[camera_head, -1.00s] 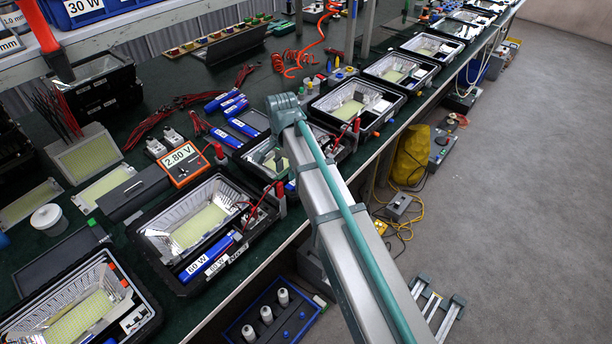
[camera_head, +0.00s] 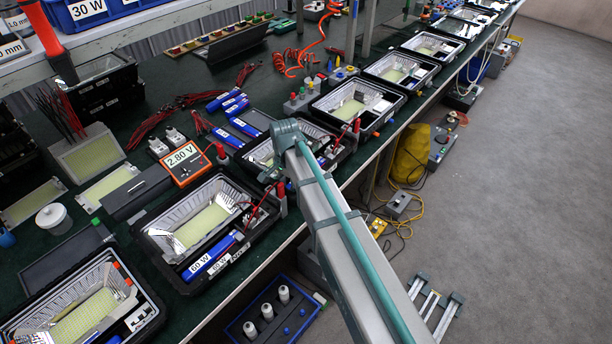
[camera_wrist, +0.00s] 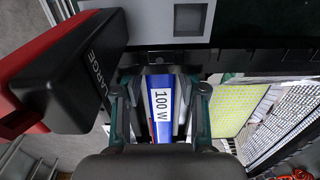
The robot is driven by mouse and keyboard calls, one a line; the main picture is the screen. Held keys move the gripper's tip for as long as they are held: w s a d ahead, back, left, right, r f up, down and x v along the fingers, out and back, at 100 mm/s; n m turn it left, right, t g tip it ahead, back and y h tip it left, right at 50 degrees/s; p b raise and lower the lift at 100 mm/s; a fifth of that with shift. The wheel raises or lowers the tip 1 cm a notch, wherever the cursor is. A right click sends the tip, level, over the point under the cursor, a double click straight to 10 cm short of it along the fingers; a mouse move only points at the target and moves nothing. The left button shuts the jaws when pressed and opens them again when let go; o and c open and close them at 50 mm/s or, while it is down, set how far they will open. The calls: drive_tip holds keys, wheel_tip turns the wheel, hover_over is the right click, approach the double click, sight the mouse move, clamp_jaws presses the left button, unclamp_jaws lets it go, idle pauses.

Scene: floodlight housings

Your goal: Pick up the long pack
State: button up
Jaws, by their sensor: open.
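A long blue pack with a white "100 W" label (camera_wrist: 161,98) lies between the fingers of my gripper (camera_wrist: 160,112) in the wrist view. The fingers stand open, one on each side of the pack. I cannot tell whether either finger touches it. Another blue pack, labelled "60 W" (camera_head: 210,257), lies in the nearer open housing (camera_head: 165,262).
In the wrist view a black block marked "LARGE" (camera_wrist: 75,75) with a red part (camera_wrist: 45,60) stands close left of my gripper. A yellow LED panel (camera_wrist: 232,107) is at the right. An orange "2.80 V" meter (camera_head: 184,163) and loose blue packs (camera_head: 228,137) lie on the bench.

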drive_tip(key=shift+c, duration=0.4)
clamp_jaws()
drive_tip(key=shift+r, duration=0.15)
wheel_tip(320, 180, up, 10)
drive_tip(key=b, duration=0.2)
